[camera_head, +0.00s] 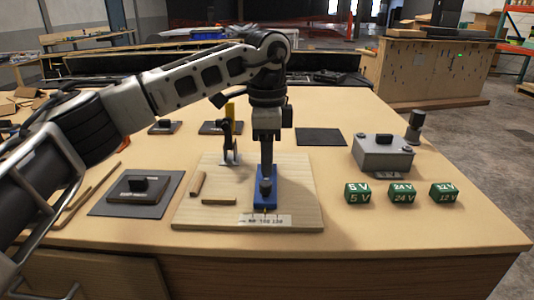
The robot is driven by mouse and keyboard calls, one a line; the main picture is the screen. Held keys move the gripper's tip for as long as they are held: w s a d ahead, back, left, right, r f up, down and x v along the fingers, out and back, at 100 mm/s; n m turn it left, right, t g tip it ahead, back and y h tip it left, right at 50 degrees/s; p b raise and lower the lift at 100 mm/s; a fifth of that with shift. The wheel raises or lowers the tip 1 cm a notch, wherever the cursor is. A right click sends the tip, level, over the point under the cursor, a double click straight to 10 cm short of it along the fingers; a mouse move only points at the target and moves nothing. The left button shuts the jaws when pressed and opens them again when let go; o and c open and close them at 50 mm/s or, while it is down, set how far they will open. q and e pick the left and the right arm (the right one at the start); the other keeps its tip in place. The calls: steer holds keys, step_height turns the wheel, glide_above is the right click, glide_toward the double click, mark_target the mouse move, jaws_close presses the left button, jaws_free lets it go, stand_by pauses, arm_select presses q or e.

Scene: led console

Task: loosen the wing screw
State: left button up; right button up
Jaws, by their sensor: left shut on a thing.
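My left gripper (267,168) comes down vertically from above onto a blue block (264,203) and is shut on the dark wing screw (265,188) on it. The fingers hide the top of the screw, so its wings cannot be made out. The blue block lies on a pale wooden board (300,205) with a printed scale strip (266,221) at its front edge. My right gripper is not in view.
A toggle clamp (229,150) and wooden strips (197,184) share the board. A dark block on a grey mat (110,206) lies left. A grey box (382,154) and green voltage blocks (402,193) stand right. The table's front right is clear.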

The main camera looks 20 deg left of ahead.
arm_select(q)
steer(key=shift+s+f, duration=0.1)
steer(key=shift+f, duration=0.25)
steer(key=o, duration=1)
steer(key=shift+r, duration=0.1)
step_height(320, 180, up, 16)
steer(key=p, duration=0.1)
steer(key=shift+p, duration=0.35)
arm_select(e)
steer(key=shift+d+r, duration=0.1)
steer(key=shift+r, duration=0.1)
